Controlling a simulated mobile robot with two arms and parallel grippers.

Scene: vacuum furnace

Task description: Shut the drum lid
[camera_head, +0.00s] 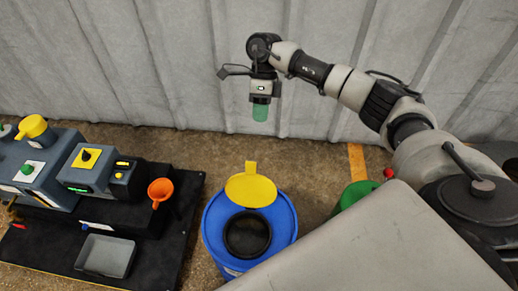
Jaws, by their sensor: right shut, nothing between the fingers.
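The blue drum (216,239) stands on the floor at the lower middle of the head view. Its round dark opening (247,235) shows in the top. The yellow lid (251,190) stands open at the far side of the opening, with a tab at its upper edge. My right gripper (260,112) hangs from the arm coming in from the right, pointing down. Its greenish fingers are shut and empty. In the picture it is above the lid and apart from it. My left gripper is not in view.
A black platform (170,262) on the left carries control boxes (90,168), an orange funnel (160,190) and a grey tray (105,255). A green container (352,196) is partly hidden at right. A corrugated wall (150,60) closes the back. Bare floor lies between platform and drum.

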